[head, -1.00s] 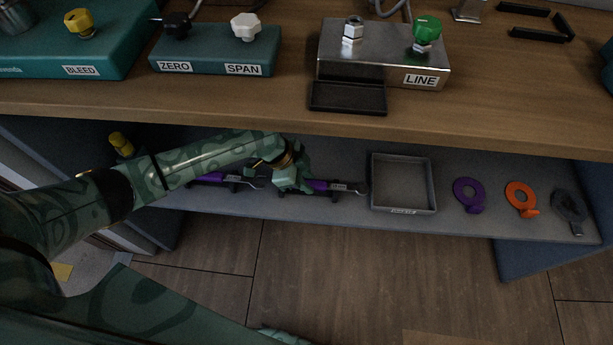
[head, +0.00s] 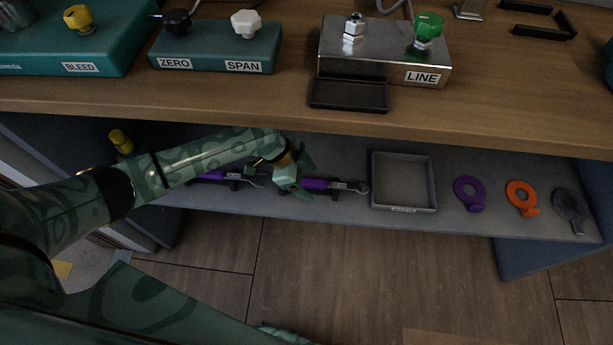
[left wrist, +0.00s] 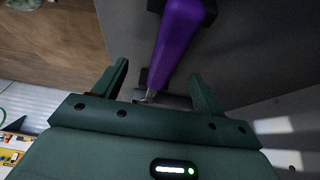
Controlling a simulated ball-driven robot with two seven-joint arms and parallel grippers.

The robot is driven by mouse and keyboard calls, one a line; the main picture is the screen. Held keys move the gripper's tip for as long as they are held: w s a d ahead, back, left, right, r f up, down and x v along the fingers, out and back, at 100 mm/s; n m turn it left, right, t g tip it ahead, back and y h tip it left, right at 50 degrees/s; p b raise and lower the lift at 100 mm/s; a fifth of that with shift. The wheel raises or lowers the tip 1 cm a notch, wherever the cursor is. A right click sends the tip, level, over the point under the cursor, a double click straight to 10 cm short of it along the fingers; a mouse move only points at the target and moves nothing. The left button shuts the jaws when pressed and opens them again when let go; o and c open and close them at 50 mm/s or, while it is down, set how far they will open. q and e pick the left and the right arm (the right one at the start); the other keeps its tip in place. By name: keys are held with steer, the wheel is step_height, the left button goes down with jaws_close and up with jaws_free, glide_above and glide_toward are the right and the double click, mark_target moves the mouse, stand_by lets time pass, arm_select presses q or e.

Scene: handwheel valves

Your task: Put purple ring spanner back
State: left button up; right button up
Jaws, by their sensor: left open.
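A purple-handled spanner (head: 318,184) with a ring end lies on dark holders on the shelf under the bench, in the head view. A second purple-handled tool (head: 216,175) lies to its left, partly behind my left arm. My left gripper (head: 302,174) is open just at the left end of the ring spanner's handle, near the shelf. In the left wrist view, a purple handle (left wrist: 178,40) with a metal shank extends ahead of and between the open fingers (left wrist: 160,80). I cannot tell which of the two tools it belongs to.
An empty grey tray (head: 404,208) stands on the shelf right of the spanner. The bench edge (head: 450,138) overhangs the shelf. Valve blocks stand on the bench.

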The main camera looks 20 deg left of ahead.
arm_select(q)
steer(key=shift+p+v, duration=2.15)
steer(key=shift+v, duration=0.9)
arm_select(e)
steer(key=shift+t, duration=0.3)
steer(key=w+r, duration=0.2)
steer(key=r, duration=0.1)
steer(key=shift+w+r, duration=0.1)
steer(key=shift+r, duration=0.1)
arm_select(q)
steer(key=shift+p+v, duration=0.6)
steer(key=shift+v, duration=0.2)
steer(key=s+a, duration=0.1)
steer(key=a, duration=0.2)
steer(key=s+a, duration=0.1)
steer(key=a, duration=0.3)
steer(key=s+a, duration=0.1)
steer(key=a, duration=0.3)
steer(key=shift+s+a+f+p, duration=0.15)
steer(key=shift+a+f+p, duration=0.05)
steer(key=shift+p, duration=0.2)
arm_select(e)
steer(key=shift+s+a+r+m, duration=0.3)
steer(key=shift+s+a+r, duration=0.3)
steer(key=shift+s+a, duration=0.2)
